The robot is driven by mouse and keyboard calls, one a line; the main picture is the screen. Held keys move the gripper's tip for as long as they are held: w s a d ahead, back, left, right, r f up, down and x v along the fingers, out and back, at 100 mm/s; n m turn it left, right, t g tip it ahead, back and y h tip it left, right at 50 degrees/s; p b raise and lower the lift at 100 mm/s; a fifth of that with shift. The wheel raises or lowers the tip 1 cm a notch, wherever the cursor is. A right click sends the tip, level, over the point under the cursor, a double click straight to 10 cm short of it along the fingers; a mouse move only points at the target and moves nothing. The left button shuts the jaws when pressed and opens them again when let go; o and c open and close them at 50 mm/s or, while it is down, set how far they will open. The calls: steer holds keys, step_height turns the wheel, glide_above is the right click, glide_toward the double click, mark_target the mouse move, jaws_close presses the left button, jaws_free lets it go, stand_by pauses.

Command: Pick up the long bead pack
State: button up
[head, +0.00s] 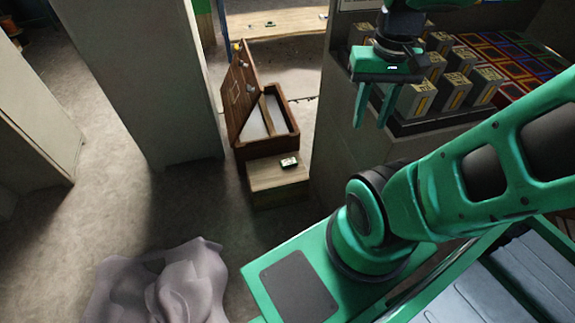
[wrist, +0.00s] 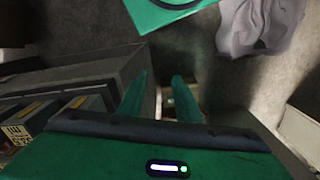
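My gripper (head: 370,123) is at the upper right of the head view, in front of the left end of a counter with packs on it. Its two green fingers point down with a gap between them and nothing held. They also show in the wrist view (wrist: 160,82), above a dark gap beside the counter. Several upright grey packs with yellow labels (head: 452,92) stand in a dark tray just right of my gripper. Some show at the left of the wrist view (wrist: 18,132). I cannot tell which thing is the long bead pack.
Coloured packs (head: 510,55) fill the counter's right. A crumpled grey cloth (head: 160,285) lies at lower left. The floor at left is clear.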

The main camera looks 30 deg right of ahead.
steer(key=o, duration=1)
steer(key=shift+s+d+r, duration=0.1)
steer(key=shift+s+r, duration=0.15)
steer(key=shift+s, duration=0.1)
steer(key=o, duration=0.6)
steer(key=w+d+f+t+h, duration=0.1)
steer(key=w+d+f, duration=0.1)
steer(key=w, duration=0.9)
steer(key=shift+d+f+n+h, duration=0.15)
steer(key=shift+d+n+h, duration=0.15)
steer(key=shift+d, duration=0.5)
steer(key=n+t+h, duration=0.2)
steer(key=n+t, duration=0.1)
steer(key=t, duration=0.7)
glide_above(290, 164)
steer(key=s, duration=0.2)
step_height(290, 164, down, 57)
steer(key=shift+t, duration=0.8)
steer(key=s+a+f, duration=0.1)
steer(key=s+f, duration=0.1)
steer(key=f, duration=0.1)
steer(key=s+a+f, duration=0.1)
steer(key=s+f, duration=0.1)
steer(key=s, duration=0.1)
steer(key=s+a+f, duration=0.1)
steer(key=s+f, duration=0.1)
steer(key=f, duration=0.1)
steer(key=shift+s+f, duration=0.2)
steer(key=shift+f, duration=0.1)
steer(key=shift+x, duration=5.3)
